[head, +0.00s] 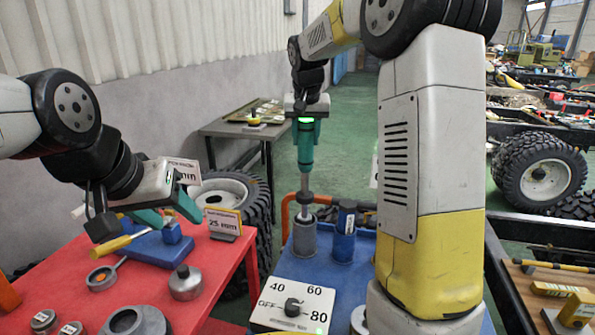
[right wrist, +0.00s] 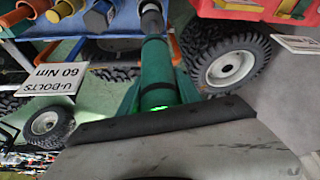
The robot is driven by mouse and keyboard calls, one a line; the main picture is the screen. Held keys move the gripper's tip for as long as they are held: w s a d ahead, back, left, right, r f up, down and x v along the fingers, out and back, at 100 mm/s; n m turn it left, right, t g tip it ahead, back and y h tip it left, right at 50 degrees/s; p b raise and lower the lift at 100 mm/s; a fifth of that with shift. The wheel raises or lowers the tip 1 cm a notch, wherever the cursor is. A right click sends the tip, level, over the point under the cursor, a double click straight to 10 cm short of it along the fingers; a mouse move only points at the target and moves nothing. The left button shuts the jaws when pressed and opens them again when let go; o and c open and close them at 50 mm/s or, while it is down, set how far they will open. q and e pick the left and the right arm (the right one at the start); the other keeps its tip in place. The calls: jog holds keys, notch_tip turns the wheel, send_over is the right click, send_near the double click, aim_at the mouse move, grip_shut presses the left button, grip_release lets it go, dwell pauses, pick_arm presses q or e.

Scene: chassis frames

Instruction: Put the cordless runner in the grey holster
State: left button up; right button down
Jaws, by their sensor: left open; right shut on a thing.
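The cordless runner (head: 306,147) is a teal tool with a grey shaft, upright in my right gripper (head: 306,118). My right gripper is shut on its upper part. In the right wrist view the runner (right wrist: 154,72) runs away from the fingers, with a green light near them. The grey holster (head: 305,241) is a cylinder on the blue surface, directly below the shaft. The shaft's lower end lines up with the holster's mouth; I cannot tell whether it is inside or just above. My left gripper (head: 168,213) is open and empty above the red table.
A blue cylinder (head: 346,222) in a holder stands right of the holster, and a 40/60/80 dial box (head: 292,306) in front. An orange rail (head: 285,212) runs behind. The red table (head: 225,270) holds a yellow-handled tool (head: 120,243), metal parts and a 25 mm sign (head: 223,222).

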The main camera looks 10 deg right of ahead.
aim_at(306, 145)
notch_tip(306, 145, down, 9)
dwell(0.5)
jog(key=shift+f, duration=0.15)
jog(key=c, duration=0.8)
grip_release()
jog(key=shift+c, duration=0.2)
jog(key=v, duration=1.1)
jog(key=shift+s+r, duration=0.35)
jog(key=shift+r, duration=0.2)
jog(key=s+f+n+t+y, duration=0.1)
jog(key=s, duration=1.3)
jog(key=s+d+f+n+y, duration=0.1)
jog(key=s+f, duration=0.1)
jog(key=s, duration=1.2)
jog(key=shift+d+t+y, duration=0.3)
jog(key=shift+t+y, duration=0.1)
